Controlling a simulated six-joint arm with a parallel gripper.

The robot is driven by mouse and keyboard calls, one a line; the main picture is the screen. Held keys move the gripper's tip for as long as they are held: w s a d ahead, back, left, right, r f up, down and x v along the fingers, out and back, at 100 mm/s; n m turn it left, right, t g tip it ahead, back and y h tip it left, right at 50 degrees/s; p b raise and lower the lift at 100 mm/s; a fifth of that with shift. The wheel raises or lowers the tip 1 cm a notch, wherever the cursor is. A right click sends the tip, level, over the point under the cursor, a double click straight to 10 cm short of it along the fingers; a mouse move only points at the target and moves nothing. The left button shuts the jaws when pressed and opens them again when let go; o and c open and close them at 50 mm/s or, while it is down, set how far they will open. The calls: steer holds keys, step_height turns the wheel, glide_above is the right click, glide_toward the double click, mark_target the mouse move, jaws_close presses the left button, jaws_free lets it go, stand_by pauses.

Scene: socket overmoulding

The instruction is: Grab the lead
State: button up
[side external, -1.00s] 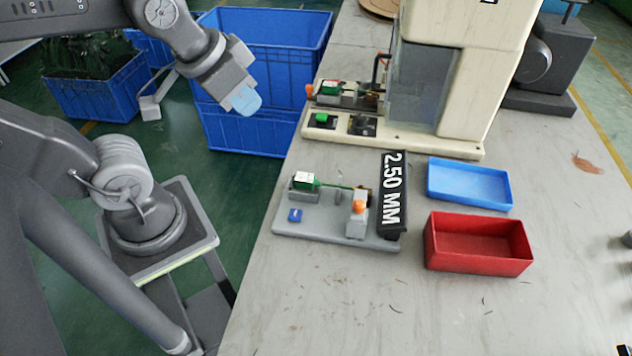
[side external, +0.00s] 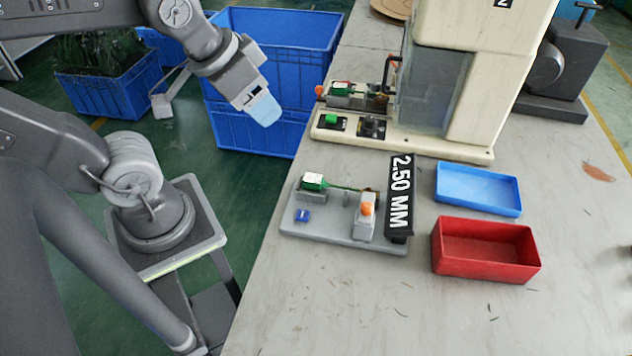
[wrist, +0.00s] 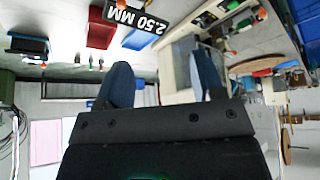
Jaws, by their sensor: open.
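The lead is a thin green cable (side external: 345,188) with a green-and-white plug body (side external: 314,181) at its left end. It lies across a grey fixture (side external: 330,235) on the bench, running right toward an orange-topped clamp (side external: 367,205) and the black "2.50 MM" plate (side external: 399,200). My gripper (side external: 264,110) is open and empty, up and left of the fixture, well clear of the lead. In the wrist view its two blue fingers (wrist: 165,80) stand apart with nothing between them. I cannot make out the lead in the wrist view.
A cream press (side external: 480,90) with a second small fixture stands behind. A blue tray (side external: 478,209) and a red tray (side external: 485,272) sit right of the plate. Blue crates (side external: 260,135) stand on the floor behind my gripper. The front of the bench is clear.

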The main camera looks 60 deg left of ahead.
steer(key=m+g, duration=0.6)
steer(key=m, duration=0.3)
glide_above(314, 178)
step_height(314, 178, down, 14)
steer(key=f, duration=0.7)
steer(key=shift+s+a+f, duration=0.2)
steer(key=shift+a+f, duration=0.05)
steer(key=shift+a, duration=0.05)
steer(key=shift+w+d+f, duration=0.1)
steer(key=shift+d+f, duration=0.05)
steer(key=shift+f, duration=1.35)
steer(key=shift+w+d+f, duration=0.1)
steer(key=shift+f, duration=1.35)
steer(key=c, duration=1)
